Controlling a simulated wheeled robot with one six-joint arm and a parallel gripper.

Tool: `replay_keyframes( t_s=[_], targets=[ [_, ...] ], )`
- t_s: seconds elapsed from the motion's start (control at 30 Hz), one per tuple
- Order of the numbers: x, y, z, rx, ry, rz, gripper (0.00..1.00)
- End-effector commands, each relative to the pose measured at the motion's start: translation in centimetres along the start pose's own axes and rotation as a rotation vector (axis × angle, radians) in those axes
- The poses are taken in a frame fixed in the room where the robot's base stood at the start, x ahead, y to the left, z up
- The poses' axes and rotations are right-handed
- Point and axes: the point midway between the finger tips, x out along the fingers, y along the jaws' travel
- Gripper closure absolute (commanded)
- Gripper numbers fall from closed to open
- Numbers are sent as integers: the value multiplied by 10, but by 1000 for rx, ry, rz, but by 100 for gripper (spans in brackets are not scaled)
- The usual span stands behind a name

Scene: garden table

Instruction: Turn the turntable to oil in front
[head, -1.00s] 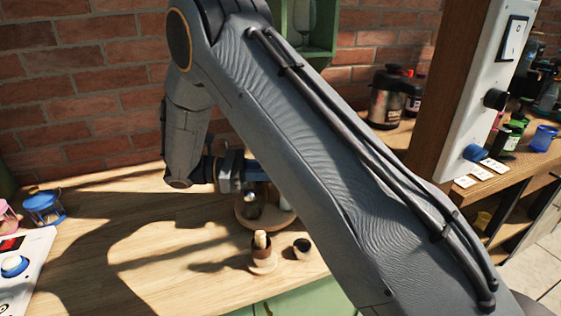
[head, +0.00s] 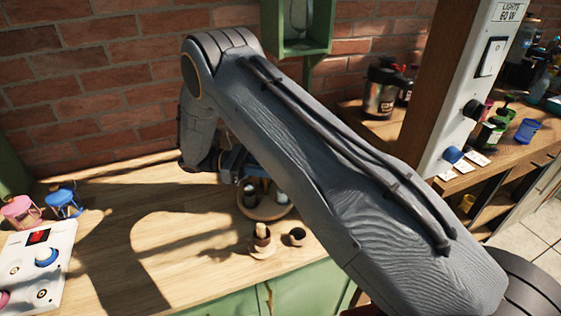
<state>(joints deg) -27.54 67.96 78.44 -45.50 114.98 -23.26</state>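The round wooden turntable (head: 268,213) stands on the wooden counter near the middle of the head view, partly hidden behind my arm. A dark-bodied container (head: 250,197) and a pale-topped container (head: 282,197) stand on it. I cannot tell which item is the oil. My gripper (head: 238,165) is at the turntable's far side, mostly hidden by my arm. Its fingertips do not show clearly, so I cannot tell whether it is open or touching anything.
A small pot with pale sticks (head: 262,240) and a dark round cup (head: 297,237) stand in front of the turntable. A white control panel (head: 40,262) and pink (head: 20,212) and blue (head: 63,201) lanterns are at left. A wooden post (head: 440,85) rises at right.

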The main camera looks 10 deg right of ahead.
Motion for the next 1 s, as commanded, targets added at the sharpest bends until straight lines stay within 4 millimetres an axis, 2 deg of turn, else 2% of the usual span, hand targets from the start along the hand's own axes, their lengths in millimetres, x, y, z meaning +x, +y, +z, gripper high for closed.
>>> replay_keyframes(
  t_s=[0.63,0.67,0.73,0.97,1.0],
  targets=[
    [0,-1,0,1,4,-13,100],
    [0,-1,0,1,4,-13,72],
    [0,-1,0,1,3,-13,60],
    [1,0,0,0,2,-14,58],
    [1,0,0,1,3,-14,65]
  ],
)
